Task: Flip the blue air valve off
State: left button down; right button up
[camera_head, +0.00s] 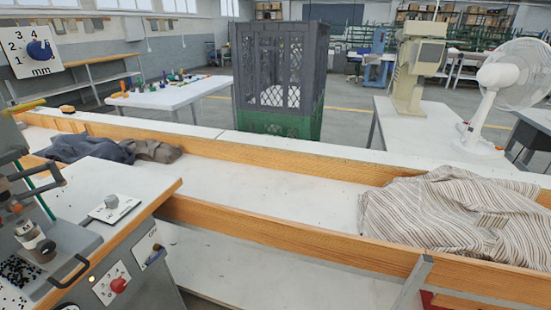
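Lettering on the plate starts with what looks like an "O", but the rest is too small to read. I cannot tell exactly which way the lever points. A red knob (118,285) is on another white plate to its left. A blue dial (40,49) is on a white plate at the upper left, marked 1 to 4 and "mm". Neither of my grippers is in view.
The press bench (140,195) has a wooden edge and holds a metal cup (38,246) and black eyelets. Wooden-railed white tables (240,185) run across the middle, with dark cloth (88,148) and striped cloth (455,215). A dark crate (280,75) and fan (500,90) stand behind.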

aim_at(161, 249)
jog(key=i+l+u, duration=0.3)
jog(key=l, duration=0.25)
jog(key=i+l+u, duration=0.15)
jog(key=k+l+u, duration=0.15)
jog(key=l, duration=0.25)
jog(key=i, duration=0.05)
